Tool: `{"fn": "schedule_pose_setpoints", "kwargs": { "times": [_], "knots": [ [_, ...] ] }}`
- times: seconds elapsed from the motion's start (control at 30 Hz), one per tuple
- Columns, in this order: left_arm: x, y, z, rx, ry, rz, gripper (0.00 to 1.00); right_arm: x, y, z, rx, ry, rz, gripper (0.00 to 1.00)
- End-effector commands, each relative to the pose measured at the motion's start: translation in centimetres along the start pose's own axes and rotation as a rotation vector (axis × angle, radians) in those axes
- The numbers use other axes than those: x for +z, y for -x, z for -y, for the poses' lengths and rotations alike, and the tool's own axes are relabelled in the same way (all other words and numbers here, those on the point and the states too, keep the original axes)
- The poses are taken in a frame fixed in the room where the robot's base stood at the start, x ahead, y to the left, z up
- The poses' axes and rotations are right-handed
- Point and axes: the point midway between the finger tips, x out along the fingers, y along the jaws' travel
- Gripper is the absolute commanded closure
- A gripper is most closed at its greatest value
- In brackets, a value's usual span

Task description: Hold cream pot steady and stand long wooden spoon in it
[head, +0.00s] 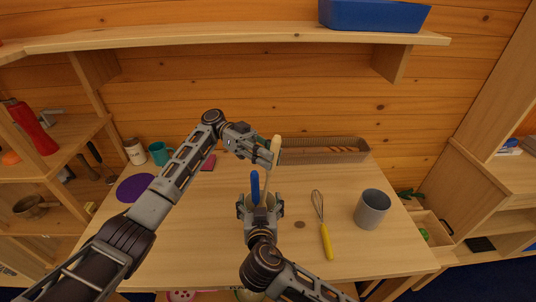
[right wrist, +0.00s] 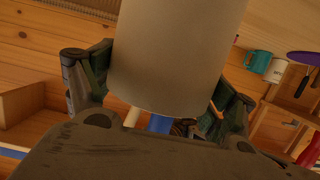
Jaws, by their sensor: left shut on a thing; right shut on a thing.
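The cream pot (right wrist: 180,55) fills the middle of the right wrist view, between the two fingers of my right gripper (right wrist: 158,95). In the head view my right gripper (head: 260,207) is shut around the pot on the table, hiding most of it. The long wooden spoon (head: 275,148) is near upright above the pot, its pale end up. My left gripper (head: 268,156) is shut on the spoon from the left. Its lower part runs down to the pot's mouth; how deep it sits is hidden. A pale handle (right wrist: 132,117) shows past the rim in the right wrist view.
A blue-handled utensil (head: 255,185) stands in the pot beside the spoon. A whisk (head: 320,215) with a yellow handle and a grey mug (head: 371,208) are to the right. A wicker tray (head: 325,150) lies behind. A teal mug (head: 160,153) and purple disc (head: 135,187) are left.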

Motion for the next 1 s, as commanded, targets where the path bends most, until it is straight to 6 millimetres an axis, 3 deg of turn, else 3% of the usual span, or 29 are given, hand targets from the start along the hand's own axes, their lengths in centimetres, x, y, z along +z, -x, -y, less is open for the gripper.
{"fn": "schedule_pose_setpoints", "kwargs": {
  "times": [1.0],
  "knots": [
    [3.0, -0.1, 0.6, 0.000, 0.001, -0.001, 1.00, 0.0, 0.0, 0.0, 0.000, 0.000, 0.000, 0.45]
  ]
}}
